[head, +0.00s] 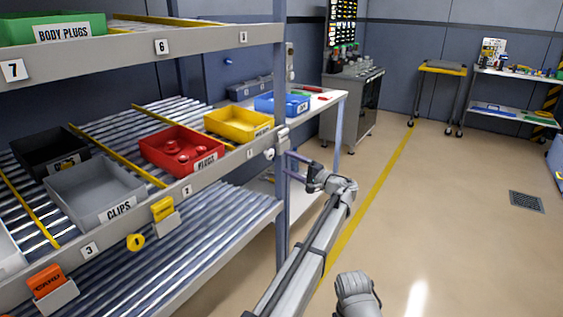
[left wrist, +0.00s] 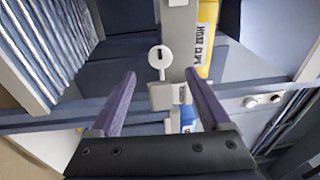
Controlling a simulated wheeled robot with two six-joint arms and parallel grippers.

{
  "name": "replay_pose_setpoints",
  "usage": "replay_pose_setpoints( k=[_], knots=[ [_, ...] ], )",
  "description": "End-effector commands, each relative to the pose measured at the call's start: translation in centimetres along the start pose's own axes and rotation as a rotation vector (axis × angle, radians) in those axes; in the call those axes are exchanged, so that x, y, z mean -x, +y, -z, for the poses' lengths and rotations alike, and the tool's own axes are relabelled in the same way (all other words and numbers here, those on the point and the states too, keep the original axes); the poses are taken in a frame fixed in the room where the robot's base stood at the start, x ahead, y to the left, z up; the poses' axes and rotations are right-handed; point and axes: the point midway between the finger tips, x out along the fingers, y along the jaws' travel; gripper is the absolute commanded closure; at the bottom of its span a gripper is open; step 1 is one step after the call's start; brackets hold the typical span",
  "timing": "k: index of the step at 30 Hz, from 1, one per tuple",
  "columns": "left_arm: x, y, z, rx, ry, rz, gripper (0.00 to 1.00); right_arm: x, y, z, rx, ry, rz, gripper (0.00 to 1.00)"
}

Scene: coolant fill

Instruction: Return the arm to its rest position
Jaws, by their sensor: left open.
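My left gripper (head: 289,167) is beside the front post of the flow rack in the head view, its fingers pointing left toward the post. In the left wrist view the two purple fingers (left wrist: 160,84) stand wide apart. A white round-headed fitting (left wrist: 160,57) and a small grey labelled block (left wrist: 167,96) on the rack post show between them in that picture. I see no object held, and cannot tell whether the fingers touch the post. My left arm (head: 310,255) reaches up from the bottom of the head view. My right gripper does not show.
The rack holds a red bin (head: 181,150), a yellow bin (head: 238,124), a grey bin (head: 95,192) and a black bin (head: 50,153). Open floor (head: 450,220) lies to the right.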

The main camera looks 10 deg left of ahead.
Motion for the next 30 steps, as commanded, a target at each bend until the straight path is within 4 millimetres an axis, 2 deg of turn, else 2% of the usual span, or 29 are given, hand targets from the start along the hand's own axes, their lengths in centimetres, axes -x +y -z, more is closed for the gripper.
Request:
replay_pose_setpoints(
  k=[3,11,14,17,20,22,25,27,30],
  knots=[
    [0.9,0.0,-0.1,0.000,-0.001,0.000,0.20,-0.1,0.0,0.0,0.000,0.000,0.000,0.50],
    [1.0,0.0,-0.1,0.000,-0.001,-0.001,0.20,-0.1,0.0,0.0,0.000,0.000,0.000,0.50],
    [0.7,0.8,-1.3,0.005,-0.011,-0.034,0.20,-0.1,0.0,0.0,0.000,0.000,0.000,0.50],
    [0.1,3.2,-4.9,0.023,-0.039,-0.143,0.20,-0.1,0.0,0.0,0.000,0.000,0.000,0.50],
    [0.1,7.3,-10.5,0.057,-0.087,-0.330,0.20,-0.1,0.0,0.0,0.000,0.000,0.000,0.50],
    [0.8,10.5,-14.7,0.087,-0.124,-0.484,0.20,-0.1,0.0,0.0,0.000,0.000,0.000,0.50],
    [2.8,14.5,-20.0,0.135,-0.174,-0.703,0.20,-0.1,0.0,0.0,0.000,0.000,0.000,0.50],
    [4.9,16.9,-23.3,0.170,-0.206,-0.855,0.20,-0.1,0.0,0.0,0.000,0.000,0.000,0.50],
    [8.0,19.4,-26.9,0.217,-0.241,-1.044,0.20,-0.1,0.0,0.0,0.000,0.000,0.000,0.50]
  ],
)
